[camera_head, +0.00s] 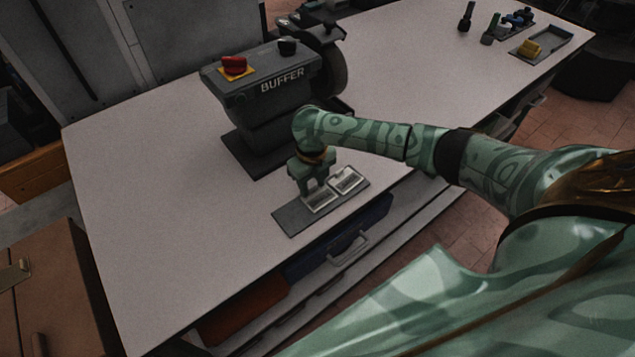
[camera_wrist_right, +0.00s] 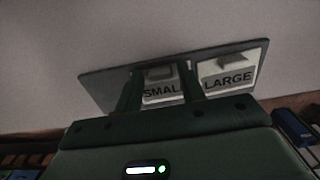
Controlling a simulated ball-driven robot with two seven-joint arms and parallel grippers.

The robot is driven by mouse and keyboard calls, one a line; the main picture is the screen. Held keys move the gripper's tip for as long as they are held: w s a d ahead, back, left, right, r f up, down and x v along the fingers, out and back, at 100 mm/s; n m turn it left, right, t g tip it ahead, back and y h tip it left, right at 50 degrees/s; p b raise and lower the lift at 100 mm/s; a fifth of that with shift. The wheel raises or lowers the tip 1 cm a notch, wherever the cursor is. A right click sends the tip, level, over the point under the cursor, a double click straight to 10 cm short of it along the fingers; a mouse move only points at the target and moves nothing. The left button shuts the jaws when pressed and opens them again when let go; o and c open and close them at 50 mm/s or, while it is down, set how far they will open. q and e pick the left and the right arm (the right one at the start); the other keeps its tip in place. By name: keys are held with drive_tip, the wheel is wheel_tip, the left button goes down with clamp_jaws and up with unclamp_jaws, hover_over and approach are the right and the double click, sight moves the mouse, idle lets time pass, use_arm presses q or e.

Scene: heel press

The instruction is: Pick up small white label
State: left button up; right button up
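The small white label (camera_wrist_right: 163,93), marked SMALL, lies on a dark flat plate (camera_head: 291,219) near the front edge of the table. In the head view the label (camera_head: 321,202) shows just below my right gripper (camera_head: 313,193). In the right wrist view my right gripper (camera_wrist_right: 160,82) is open, with one finger on each side of the label's raised tab. The fingers hide parts of the label, and I cannot tell whether they touch it. My left gripper is not in view.
A second white label (camera_wrist_right: 228,78), marked LARGE, lies right beside the small one. A grey buffer machine (camera_head: 262,100) with a red knob stands behind. A tray with a yellow item (camera_head: 530,48) and several small bottles are at the far right. The table's left side is clear.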

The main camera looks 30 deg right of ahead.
drive_tip(key=c, duration=0.4)
drive_tip(key=shift+c, duration=0.2)
